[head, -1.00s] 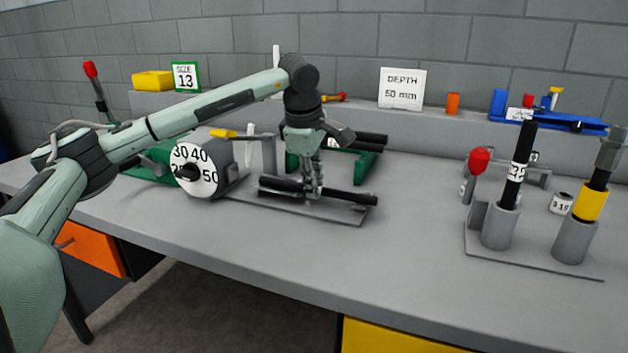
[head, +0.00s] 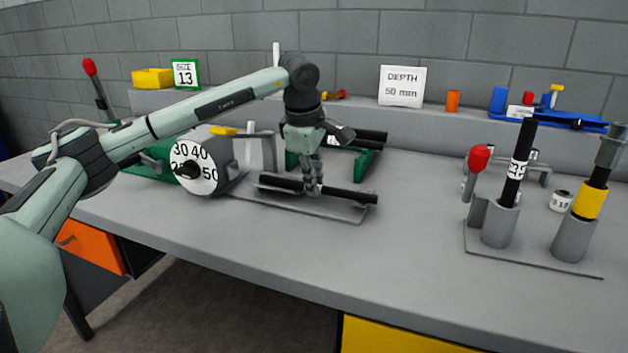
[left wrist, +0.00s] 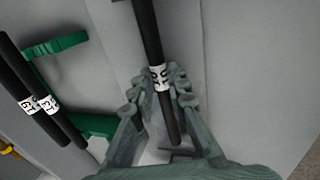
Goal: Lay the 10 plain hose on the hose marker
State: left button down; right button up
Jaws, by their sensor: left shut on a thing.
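My left gripper (head: 313,190) points down and is shut on a black hose (head: 347,195), around its middle. The hose is nearly level, just over a flat grey plate (head: 335,213) beside the dial device; I cannot tell whether it touches the plate. In the left wrist view the fingers (left wrist: 158,95) close on both sides of the hose (left wrist: 150,40), at a white label whose print I cannot read surely. Which part is the hose marker is not clear; the device with the 30, 40, 50 dial (head: 196,168) stands left of the gripper. My right gripper is not in view.
More black hoses (head: 371,135) lie on a green rack (head: 366,160) behind the gripper. Signs read "SIZE 13" (head: 185,73) and "DEPTH 50 mm" (head: 402,88). The bench between is clear.

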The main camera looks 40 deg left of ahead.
pick_arm(q)
jog(key=shift+f, duration=0.1)
dwell(0.3)
jog(key=c, duration=1.4)
grip_release()
jog(key=v, duration=1.2)
jog(key=shift+s, duration=0.1)
